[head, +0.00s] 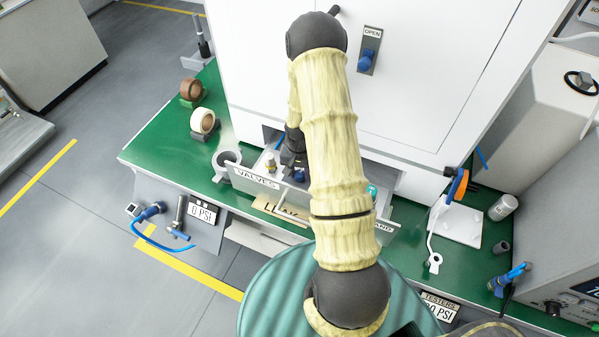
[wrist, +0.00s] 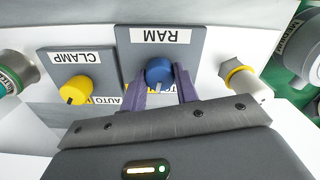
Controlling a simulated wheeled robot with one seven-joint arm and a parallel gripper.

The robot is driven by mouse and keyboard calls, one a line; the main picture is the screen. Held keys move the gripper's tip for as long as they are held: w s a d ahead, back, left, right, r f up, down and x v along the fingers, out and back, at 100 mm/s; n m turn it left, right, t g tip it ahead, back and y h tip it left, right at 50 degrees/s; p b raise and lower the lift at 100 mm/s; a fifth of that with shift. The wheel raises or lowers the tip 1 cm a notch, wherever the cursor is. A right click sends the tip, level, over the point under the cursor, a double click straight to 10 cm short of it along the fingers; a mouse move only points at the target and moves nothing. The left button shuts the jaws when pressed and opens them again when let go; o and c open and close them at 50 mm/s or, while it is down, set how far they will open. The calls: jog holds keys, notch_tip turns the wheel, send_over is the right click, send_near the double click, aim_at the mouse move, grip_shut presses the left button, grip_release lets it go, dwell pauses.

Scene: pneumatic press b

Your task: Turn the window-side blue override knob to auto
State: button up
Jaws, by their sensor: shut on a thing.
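In the wrist view, a round blue knob (wrist: 158,72) sits on a grey plate (wrist: 190,50) whose label reads RAM, upside down. My gripper (wrist: 161,88) has one purple finger on each side of the knob and is shut on it. A mark shows at the knob's lower edge. The position label below is mostly hidden by the fingers, so I cannot read the setting. In the head view, my gripper (head: 293,158) reaches down into the tray marked VALVES (head: 257,178), with a bit of blue (head: 299,176) beside it. My arm hides much of that tray.
A yellow knob (wrist: 74,91) on a CLAMP plate is just left in the wrist view, with an AUTO label. A yellow-ringed metal fitting (wrist: 242,82) stands close on the right.

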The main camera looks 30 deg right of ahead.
aim_at(299, 173)
jog(key=n, duration=0.5)
jog(key=shift+n, duration=0.3)
jog(key=shift+w+n, duration=0.1)
jog(key=shift+n, duration=2.2)
jog(key=o, duration=1)
jog(key=shift+r, duration=0.15)
notch_tip(299, 173, up, 17)
jog(key=shift+r+b, duration=0.1)
jog(key=shift+b, duration=0.3)
jog(key=shift+a, duration=0.1)
